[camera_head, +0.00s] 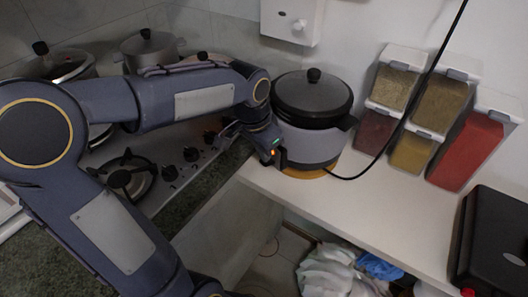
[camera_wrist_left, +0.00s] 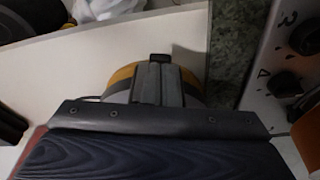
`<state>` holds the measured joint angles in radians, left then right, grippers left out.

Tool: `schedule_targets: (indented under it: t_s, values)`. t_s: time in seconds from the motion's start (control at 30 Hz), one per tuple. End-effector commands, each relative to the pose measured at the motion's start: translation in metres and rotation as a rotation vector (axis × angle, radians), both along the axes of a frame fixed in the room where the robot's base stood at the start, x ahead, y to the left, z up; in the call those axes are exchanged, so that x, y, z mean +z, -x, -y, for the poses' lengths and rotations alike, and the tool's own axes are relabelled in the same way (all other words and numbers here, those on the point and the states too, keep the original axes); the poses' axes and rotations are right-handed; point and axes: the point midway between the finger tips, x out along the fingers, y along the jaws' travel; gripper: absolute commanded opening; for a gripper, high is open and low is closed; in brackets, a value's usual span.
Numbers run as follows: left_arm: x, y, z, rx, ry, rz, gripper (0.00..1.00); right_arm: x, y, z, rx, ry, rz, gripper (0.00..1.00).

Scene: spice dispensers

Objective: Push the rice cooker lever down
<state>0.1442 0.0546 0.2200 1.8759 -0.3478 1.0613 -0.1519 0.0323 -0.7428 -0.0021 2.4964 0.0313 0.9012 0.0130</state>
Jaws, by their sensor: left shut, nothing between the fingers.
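The rice cooker (camera_head: 312,145) stands on the white counter, with a grey body, a black lid and a dark knob on top. My left gripper (camera_head: 280,157) is shut and empty at the low front left of the cooker's body. In the left wrist view its closed fingers (camera_wrist_left: 157,82) point over the round orange-brown base (camera_wrist_left: 122,77) under the cooker. The lever is hidden by the gripper or too small to pick out, and I cannot tell whether the fingers touch it. My right gripper is not in view.
A gas stove (camera_head: 165,180) with pots stands left, under my left arm. Spice dispensers (camera_head: 467,145) stand on the right of the counter, with a black box (camera_head: 497,245) at the lower right. A black cable (camera_head: 385,150) runs across the counter. Bags (camera_head: 335,270) lie below its edge.

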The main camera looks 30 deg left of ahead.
Motion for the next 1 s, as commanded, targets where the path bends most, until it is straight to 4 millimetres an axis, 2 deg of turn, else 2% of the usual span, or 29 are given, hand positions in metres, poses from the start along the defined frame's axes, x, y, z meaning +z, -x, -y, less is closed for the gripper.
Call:
schedule_targets:
  t_s: [0.67, 1.0]
  values:
    - [-0.007, 0.004, -0.002, 0.0, 0.046, 0.133, 0.0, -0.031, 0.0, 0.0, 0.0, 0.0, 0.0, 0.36]
    - [-0.018, 0.005, -0.002, 0.001, 0.099, 0.283, 0.0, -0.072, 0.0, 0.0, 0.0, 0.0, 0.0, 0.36]
